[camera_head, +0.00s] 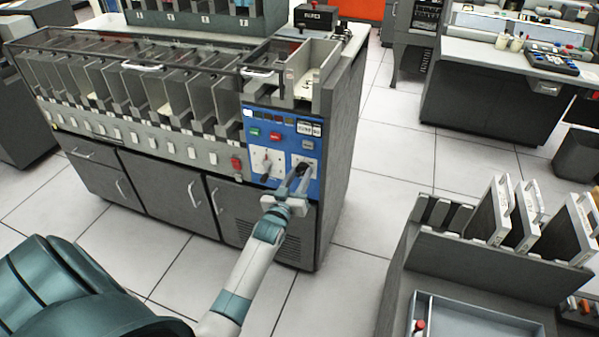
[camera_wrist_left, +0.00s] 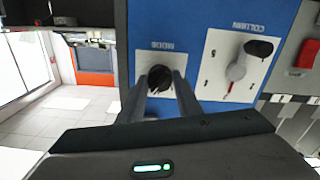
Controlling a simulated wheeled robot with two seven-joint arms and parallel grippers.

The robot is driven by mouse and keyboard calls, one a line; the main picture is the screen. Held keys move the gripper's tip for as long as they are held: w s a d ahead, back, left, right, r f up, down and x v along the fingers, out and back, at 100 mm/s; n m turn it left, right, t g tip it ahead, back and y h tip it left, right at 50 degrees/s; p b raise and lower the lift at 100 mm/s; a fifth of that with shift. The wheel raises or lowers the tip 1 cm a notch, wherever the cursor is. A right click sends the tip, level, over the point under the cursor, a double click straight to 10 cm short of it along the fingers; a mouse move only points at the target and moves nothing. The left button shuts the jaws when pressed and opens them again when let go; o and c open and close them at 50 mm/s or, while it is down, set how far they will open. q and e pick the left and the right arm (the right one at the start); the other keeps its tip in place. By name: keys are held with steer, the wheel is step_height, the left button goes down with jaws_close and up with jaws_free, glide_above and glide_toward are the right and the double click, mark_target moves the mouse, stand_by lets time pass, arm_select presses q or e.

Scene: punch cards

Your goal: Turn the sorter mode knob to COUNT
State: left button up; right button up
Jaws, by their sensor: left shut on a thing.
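The card sorter (camera_head: 228,165) is a long grey machine with a blue control panel (camera_head: 257,115) at its right end. The mode knob (camera_wrist_left: 158,74) is dark and sits on a white plate under an upside-down MODE label in the left wrist view. My left gripper (camera_head: 297,178) reaches the right-hand dial of the panel in the head view. In the left wrist view its two fingers (camera_wrist_left: 161,92) are on either side of the mode knob, shut on it. The knob's pointer and its position names are hidden or too small to read. My right gripper is not in view.
The column knob (camera_wrist_left: 237,70), with a red pointer, is beside the mode knob. A red button (camera_wrist_left: 307,54) shows at the wrist view's edge. A grey rack (camera_head: 480,262) with card trays stands at the right. Open tiled floor lies between it and the sorter.

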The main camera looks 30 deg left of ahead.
arm_select(q)
steer(key=shift+m+p, duration=0.4)
steer(key=shift+m, duration=0.8)
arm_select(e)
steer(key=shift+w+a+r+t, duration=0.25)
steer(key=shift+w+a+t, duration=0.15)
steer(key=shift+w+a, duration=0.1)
arm_select(q)
steer(key=o, duration=1)
steer(key=shift+o, duration=0.2)
steer(key=shift+s, duration=0.15)
steer(key=v, duration=1.7)
steer(key=shift+b, duration=0.45)
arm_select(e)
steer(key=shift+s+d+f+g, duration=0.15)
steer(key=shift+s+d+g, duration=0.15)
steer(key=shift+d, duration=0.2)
arm_select(q)
steer(key=shift+f, duration=0.1)
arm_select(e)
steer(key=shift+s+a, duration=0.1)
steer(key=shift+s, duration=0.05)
